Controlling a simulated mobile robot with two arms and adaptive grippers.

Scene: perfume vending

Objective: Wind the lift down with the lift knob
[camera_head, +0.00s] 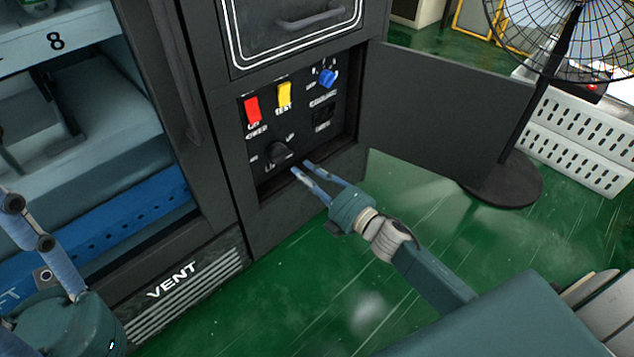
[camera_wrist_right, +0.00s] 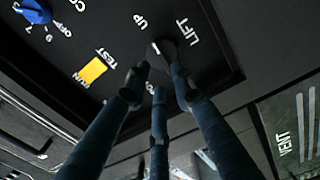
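The black lift knob (camera_head: 279,153) sits low on the control panel inside the open compartment. In the right wrist view the lift knob (camera_wrist_right: 165,50) shows a small white mark, with the words LIFT and UP beside it. My right gripper (camera_head: 300,167) is just in front of the panel, low and right of the knob. Its fingers (camera_wrist_right: 160,82) are spread apart, and the knob appears beyond their tips; contact cannot be told. A blue perforated platform (camera_head: 110,225), with part of a label ending in FT, lies in the left bay. My left gripper (camera_head: 28,224) shows partly at the lower left.
A red switch (camera_head: 252,110), a yellow TEST switch (camera_head: 284,95) and a blue dial (camera_head: 327,78) sit above the knob. The open panel door (camera_head: 445,110) stands to the right. A fan stand (camera_head: 505,180) is beyond it. Green floor is clear in front.

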